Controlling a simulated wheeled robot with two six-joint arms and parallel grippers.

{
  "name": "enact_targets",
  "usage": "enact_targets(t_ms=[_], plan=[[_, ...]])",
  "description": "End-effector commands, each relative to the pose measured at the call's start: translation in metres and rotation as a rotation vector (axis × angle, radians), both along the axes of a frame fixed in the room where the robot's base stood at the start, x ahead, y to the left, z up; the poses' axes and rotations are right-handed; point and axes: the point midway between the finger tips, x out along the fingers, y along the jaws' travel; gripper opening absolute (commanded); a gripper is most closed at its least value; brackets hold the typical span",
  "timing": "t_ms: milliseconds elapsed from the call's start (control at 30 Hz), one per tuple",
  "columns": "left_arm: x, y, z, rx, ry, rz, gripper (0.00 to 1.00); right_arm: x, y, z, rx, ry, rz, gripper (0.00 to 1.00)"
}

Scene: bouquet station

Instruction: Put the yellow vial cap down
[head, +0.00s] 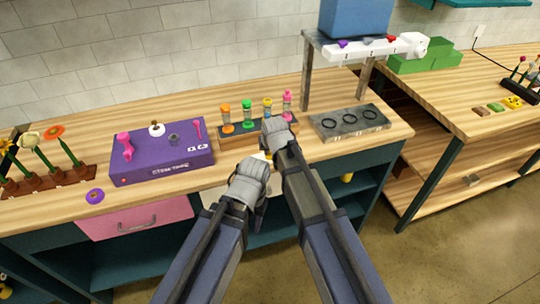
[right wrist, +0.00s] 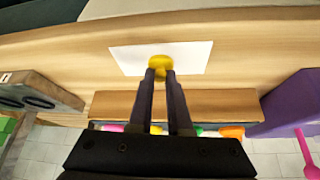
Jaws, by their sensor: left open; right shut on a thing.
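The yellow vial cap (right wrist: 159,60) is between the fingertips of my right gripper (right wrist: 160,74), which is shut on it. In the right wrist view it appears over a white card (right wrist: 195,57) on the wooden bench; I cannot tell if it touches the card. In the head view my right gripper (head: 272,136) is in front of the vial rack (head: 229,140) and hides part of it. My left gripper (head: 248,190) is open and lower, near the bench's front edge. The yellow vial (head: 267,104) stands in the rack among orange, green and pink ones.
A grey block with rings (head: 350,121) and a raised stand (head: 306,75) are on the right. A purple ring (head: 95,196) lies near the front edge. Flowers stand in a holder (head: 50,181) far left.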

Motion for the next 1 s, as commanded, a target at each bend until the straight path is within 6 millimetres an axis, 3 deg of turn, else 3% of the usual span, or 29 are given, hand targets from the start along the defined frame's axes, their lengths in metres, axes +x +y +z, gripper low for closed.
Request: enact_targets(t_ms=[300, 333, 600, 1000], plan=[[0.0, -0.0001, -0.0027, 0.0, 0.0, 0.0, 0.5, 0.0, 0.0, -0.0028, 0.0, 0.0, 0.0, 0.0], [0.0, 0.0, -0.0024, 0.0, 0.0, 0.0, 0.5, 0.0, 0.0, -0.0024, 0.0, 0.0, 0.0, 0.18], [0.0, 0.0, -0.0012, 0.0, 0.0, 0.0, 0.5, -0.0001, 0.0, -0.0013, 0.0, 0.0, 0.0, 0.47], [0.0, 0.0, 0.004, 0.0, 0.0, 0.0, 0.5, 0.0, 0.0, 0.004, 0.0, 0.0, 0.0, 0.47]])
